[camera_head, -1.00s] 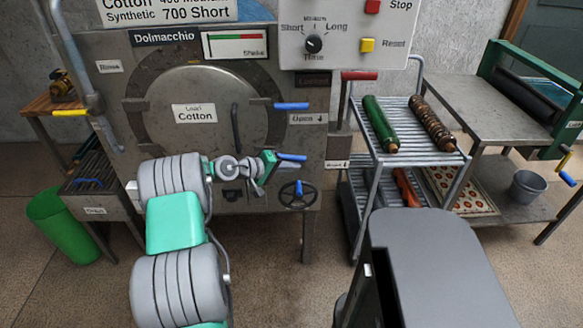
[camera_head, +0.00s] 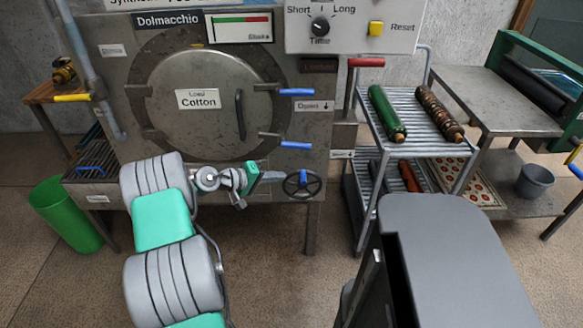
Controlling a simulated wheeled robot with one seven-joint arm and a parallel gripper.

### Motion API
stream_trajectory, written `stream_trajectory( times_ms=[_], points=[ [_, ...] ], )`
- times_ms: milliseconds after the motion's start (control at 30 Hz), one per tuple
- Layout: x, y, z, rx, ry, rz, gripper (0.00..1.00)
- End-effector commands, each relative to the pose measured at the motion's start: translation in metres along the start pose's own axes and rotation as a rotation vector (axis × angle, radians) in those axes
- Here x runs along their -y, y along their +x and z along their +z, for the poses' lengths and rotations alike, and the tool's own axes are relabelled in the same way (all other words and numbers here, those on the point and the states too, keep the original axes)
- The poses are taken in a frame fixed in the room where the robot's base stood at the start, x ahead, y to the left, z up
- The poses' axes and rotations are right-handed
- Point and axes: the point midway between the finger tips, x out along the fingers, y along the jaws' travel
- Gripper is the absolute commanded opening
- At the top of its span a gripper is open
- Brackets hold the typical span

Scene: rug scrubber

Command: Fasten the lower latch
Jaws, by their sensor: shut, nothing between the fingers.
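The round steel door (camera_head: 198,125) labelled "Cotton" looks closed against the front of the machine. The lower latch has a blue handle (camera_head: 296,145) at the door's lower right, pointing right and roughly level. The upper latch (camera_head: 296,92) has a matching blue handle, also pointing right. My gripper (camera_head: 277,176) is below the lower latch, beside the blue-knobbed handwheel, and apart from the latch handle. Its fingers are small and look shut with nothing held. I cannot tell from this view whether the lower latch is fully seated.
The handwheel (camera_head: 302,183) is just right of my gripper. A wire cart (camera_head: 425,140) with green and brown rolls stands to the right. A control box (camera_head: 350,28) hangs above. A green bin (camera_head: 65,212) is at the left. Open floor lies in front.

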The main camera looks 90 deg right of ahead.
Motion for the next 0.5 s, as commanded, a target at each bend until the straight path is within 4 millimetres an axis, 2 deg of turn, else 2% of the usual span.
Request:
stream_trajectory(
  times_ms=[100, 200, 500],
  points=[
    [0.013, -0.016, 0.002, -0.002, -0.001, -0.001, 0.0],
    [0.018, -0.023, 0.004, -0.001, 0.0, 0.0, 0.0],
    [0.019, -0.025, 0.004, 0.0, 0.001, 0.0, 0.0]
  ],
)
